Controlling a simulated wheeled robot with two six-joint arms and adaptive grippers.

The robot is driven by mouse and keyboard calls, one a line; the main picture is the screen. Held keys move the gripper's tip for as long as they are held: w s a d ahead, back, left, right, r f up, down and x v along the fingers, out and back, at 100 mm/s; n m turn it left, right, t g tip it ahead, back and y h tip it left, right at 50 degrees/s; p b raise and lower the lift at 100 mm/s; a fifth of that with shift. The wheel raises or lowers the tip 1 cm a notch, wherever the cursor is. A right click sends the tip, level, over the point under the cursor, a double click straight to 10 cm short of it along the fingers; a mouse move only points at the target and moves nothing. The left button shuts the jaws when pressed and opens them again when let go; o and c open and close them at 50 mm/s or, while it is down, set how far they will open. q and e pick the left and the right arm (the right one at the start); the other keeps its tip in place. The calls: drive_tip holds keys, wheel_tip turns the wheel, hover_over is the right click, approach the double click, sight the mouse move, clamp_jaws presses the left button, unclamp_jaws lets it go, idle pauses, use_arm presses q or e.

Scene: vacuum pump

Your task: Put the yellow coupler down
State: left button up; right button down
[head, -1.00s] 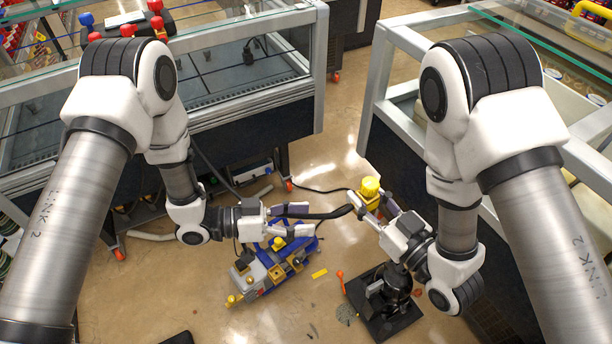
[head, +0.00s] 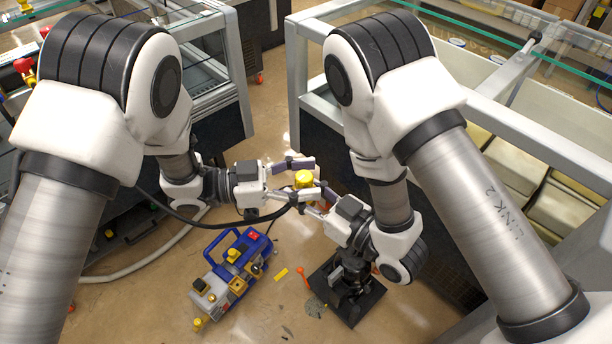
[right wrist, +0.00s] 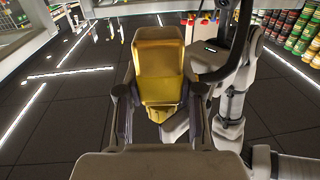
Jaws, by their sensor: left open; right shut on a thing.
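The yellow coupler (head: 304,180) is held in the air by my right gripper (head: 308,196), which is shut on it. In the right wrist view the coupler (right wrist: 158,72) stands up between the two fingers of the right gripper (right wrist: 160,108). My left gripper (head: 302,178) is open. In the head view its two fingers appear on either side of the coupler; I cannot tell whether they touch it. The black hose (head: 183,216) passes under the left gripper towards the coupler; its end is hidden among the fingers.
A blue and grey vacuum pump (head: 236,268) is below the grippers. A black-based stand (head: 368,304), an orange tool (head: 303,276) and a yellow strip (head: 281,274) are near it. Glass-topped cases stand at left and right.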

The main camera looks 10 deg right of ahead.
use_arm(q)
drive_tip(key=shift+d, duration=0.2)
drive_tip(key=shift+w, duration=0.1)
clamp_jaws()
use_arm(e)
drive_tip(key=c, duration=0.7)
unclamp_jaws()
drive_tip(key=shift+f, duration=0.1)
